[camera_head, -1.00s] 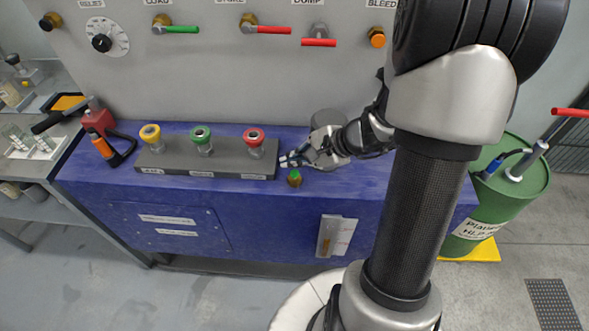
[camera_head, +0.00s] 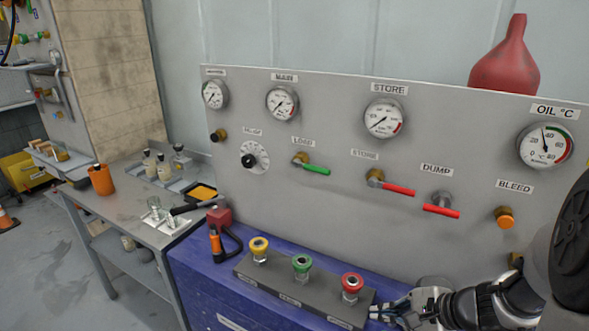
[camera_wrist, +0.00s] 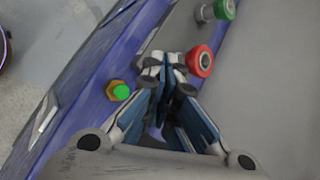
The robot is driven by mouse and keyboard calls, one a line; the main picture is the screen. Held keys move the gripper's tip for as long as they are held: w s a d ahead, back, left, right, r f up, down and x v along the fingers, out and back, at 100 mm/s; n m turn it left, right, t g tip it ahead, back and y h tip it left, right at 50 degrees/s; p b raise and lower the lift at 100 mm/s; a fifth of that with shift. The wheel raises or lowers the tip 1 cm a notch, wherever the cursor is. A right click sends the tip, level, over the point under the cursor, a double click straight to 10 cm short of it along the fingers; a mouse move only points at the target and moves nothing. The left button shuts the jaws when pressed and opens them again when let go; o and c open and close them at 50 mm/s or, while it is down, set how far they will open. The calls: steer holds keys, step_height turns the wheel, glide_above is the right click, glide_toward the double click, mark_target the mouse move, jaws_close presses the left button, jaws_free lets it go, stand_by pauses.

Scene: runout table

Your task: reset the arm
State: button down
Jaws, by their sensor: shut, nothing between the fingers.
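My gripper (camera_head: 378,310) is at the lower right of the head view, just right of the grey block with the red-ringed fitting (camera_head: 352,284). In the wrist view the fingers of my gripper (camera_wrist: 162,62) are together and empty. There the red-ringed fitting (camera_wrist: 200,60) is close to the right of the fingertips. A small brass fitting with a green top (camera_wrist: 121,92) is to their left on the blue bench top. Part of my arm shows at the right edge of the head view.
The block (camera_head: 300,291) also carries yellow (camera_head: 259,246) and green (camera_head: 302,263) fittings. Behind stands a grey panel (camera_head: 330,200) with gauges, a green-handled load valve (camera_head: 316,169) and red-handled valves (camera_head: 398,190). A side table (camera_head: 120,215) holds glassware.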

steer(key=s+a+r+n+g, duration=0.3)
steer(key=s+a+r+n, duration=0.55)
steer(key=a+n, duration=0.2)
steer(key=s+r+n+h, duration=0.5)
steer(key=s+n, duration=0.3)
steer(key=s, duration=0.2)
steer(key=shift+r+t+h, duration=0.4)
steer(key=shift+r, duration=0.05)
steer(key=shift+d, duration=0.1)
